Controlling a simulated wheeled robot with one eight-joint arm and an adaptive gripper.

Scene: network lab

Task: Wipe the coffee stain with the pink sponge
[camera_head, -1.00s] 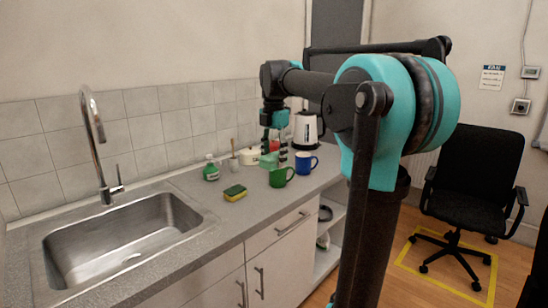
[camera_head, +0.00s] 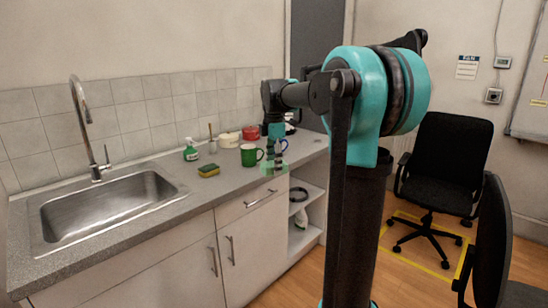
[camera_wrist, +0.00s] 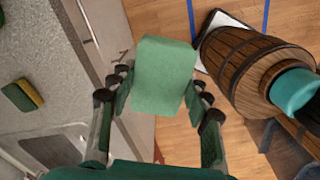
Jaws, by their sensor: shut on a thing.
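My gripper (camera_head: 275,160) is at the right part of the counter, near its front edge, by the mugs. In the wrist view my gripper (camera_wrist: 158,95) is shut on a light green sponge-like block (camera_wrist: 163,75), held between both fingers. It shows small and pale green in the head view (camera_head: 273,170). A yellow and dark green sponge (camera_head: 208,170) lies on the counter; it also shows in the wrist view (camera_wrist: 22,95). I see no pink sponge and no coffee stain in these views.
The grey counter (camera_head: 190,203) holds a green mug (camera_head: 249,155), a blue mug (camera_head: 280,146), a green bottle (camera_head: 191,150), a white pot (camera_head: 229,140) and a red container (camera_head: 250,132). A steel sink (camera_head: 105,205) is at left. Black chairs (camera_head: 445,160) stand at right.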

